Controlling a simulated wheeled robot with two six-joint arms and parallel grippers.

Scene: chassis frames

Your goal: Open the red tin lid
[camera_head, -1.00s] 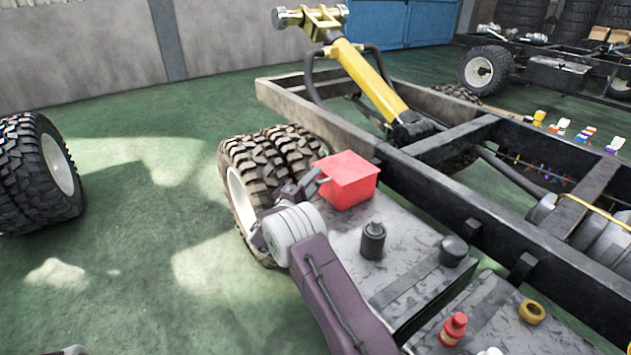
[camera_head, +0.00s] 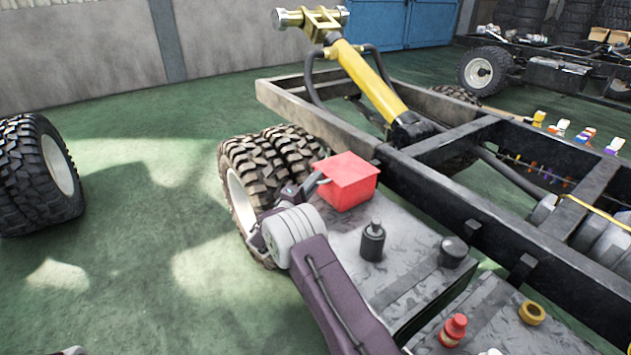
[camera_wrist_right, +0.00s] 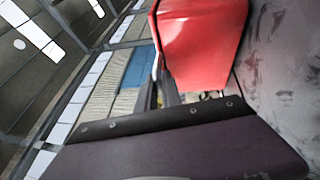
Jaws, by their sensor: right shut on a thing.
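The red tin (camera_head: 345,197) stands on the grey metal box beside the chassis frame. Its red lid (camera_head: 350,170) lies on top and looks level in the head view. My right gripper (camera_head: 316,183) is at the lid's left edge, shut on the lid. In the right wrist view the red tin (camera_wrist_right: 205,50) fills the top middle, with a dark gripper finger across the front. The exact contact between fingers and lid is hidden there.
A black capped fitting (camera_head: 373,242) and a dark round cap (camera_head: 453,251) stand on the grey box (camera_head: 405,285) near the tin. A red bottle (camera_head: 454,329) and a yellow ring (camera_head: 532,313) are lower right. Large tyres (camera_head: 255,180) stand left of the tin.

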